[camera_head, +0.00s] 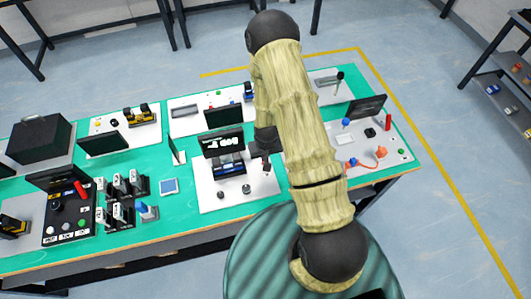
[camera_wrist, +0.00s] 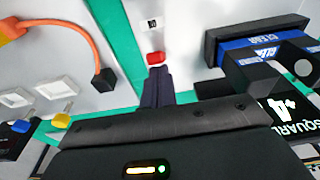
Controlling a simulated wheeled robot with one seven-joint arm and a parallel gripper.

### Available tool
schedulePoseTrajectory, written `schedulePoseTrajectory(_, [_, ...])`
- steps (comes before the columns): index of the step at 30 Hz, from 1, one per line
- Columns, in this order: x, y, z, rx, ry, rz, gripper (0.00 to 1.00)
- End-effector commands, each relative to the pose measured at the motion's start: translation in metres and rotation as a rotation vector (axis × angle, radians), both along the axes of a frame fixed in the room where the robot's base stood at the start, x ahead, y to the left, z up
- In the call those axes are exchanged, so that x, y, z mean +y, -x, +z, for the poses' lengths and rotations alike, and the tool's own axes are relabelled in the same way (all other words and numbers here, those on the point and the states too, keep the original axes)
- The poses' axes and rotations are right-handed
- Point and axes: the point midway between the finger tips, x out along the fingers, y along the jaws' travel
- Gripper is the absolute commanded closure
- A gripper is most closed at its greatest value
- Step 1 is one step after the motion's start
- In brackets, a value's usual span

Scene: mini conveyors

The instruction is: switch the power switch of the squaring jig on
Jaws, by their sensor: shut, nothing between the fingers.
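The squaring jig stands on a white plate (camera_head: 209,197) at the middle of the green bench. Its black sign (camera_head: 222,143) rises at the back, and part of the sign, reading "SQUAR", shows in the wrist view (camera_wrist: 284,112). A small red switch (camera_wrist: 156,58) sits on the white plate, just beyond my fingertips, with a small black-and-white label (camera_wrist: 151,23) behind it. My gripper (camera_wrist: 157,70) is shut and empty, its tips close to the red switch; I cannot tell if they touch. In the head view my gripper (camera_head: 266,166) is over the plate's right side.
A blue-and-black block (camera_wrist: 258,42) stands to the right of my fingers in the wrist view. An orange cable (camera_wrist: 73,33) lies on the neighbouring plate at left. My arm hides part of the bench.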

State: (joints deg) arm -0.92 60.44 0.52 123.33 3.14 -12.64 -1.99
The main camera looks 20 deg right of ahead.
Motion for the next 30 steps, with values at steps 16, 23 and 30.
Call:
schedulePoseTrajectory(16, [-0.002,0.004,-0.007,0.042,-0.002,-0.004,1.00])
schedulePoseTrajectory(23, [-0.001,-0.003,-0.006,0.038,-0.001,-0.002,1.00])
schedulePoseTrajectory(30, [0.002,-0.006,-0.004,0.030,-0.001,0.004,1.00])
